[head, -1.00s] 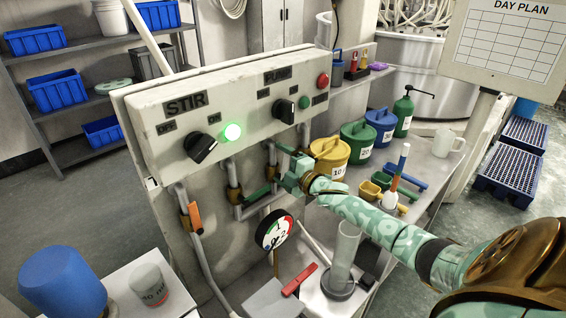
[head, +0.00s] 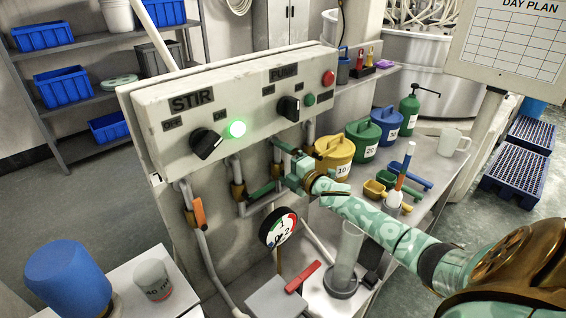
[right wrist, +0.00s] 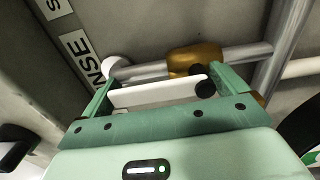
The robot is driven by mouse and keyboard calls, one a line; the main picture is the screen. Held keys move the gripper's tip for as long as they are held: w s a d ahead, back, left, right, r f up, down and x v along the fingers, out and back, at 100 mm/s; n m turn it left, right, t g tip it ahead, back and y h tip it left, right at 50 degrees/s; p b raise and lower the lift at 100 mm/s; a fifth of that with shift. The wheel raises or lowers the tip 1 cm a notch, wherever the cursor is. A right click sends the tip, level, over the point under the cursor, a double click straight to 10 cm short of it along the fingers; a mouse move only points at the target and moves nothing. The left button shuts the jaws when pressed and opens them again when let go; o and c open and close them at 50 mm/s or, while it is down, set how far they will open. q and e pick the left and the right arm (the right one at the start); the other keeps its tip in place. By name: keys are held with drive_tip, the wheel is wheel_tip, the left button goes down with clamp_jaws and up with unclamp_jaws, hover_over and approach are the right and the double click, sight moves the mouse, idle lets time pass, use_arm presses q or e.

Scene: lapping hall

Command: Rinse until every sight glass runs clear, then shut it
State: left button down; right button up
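My right gripper (head: 268,168) is at the pipework below the control panel. In the right wrist view its two green fingers (right wrist: 160,82) are wide apart. A white lever (right wrist: 155,93) with a dark round end lies across the space between them; I cannot tell whether they touch it. Behind it is a brass valve body (right wrist: 190,60) on a pipe, beside a label (right wrist: 80,55) ending in "NSE". I cannot make out any sight glass. My left gripper is out of view.
The panel (head: 240,110) has STIR and PUMP knobs and a lit green lamp (head: 237,129). A dial gauge (head: 280,228), clear cylinder (head: 348,248) and red-handled tool (head: 303,277) are below my right arm. Lidded cans, including a yellow one (head: 335,157), stand on the right bench.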

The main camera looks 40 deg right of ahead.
drive_tip(key=s+d+p, duration=0.1)
drive_tip(key=s+p, duration=0.1)
drive_tip(key=s, duration=1.4)
drive_tip(key=shift+d, duration=0.25)
drive_tip(key=shift+a, duration=0.1)
idle(0.9)
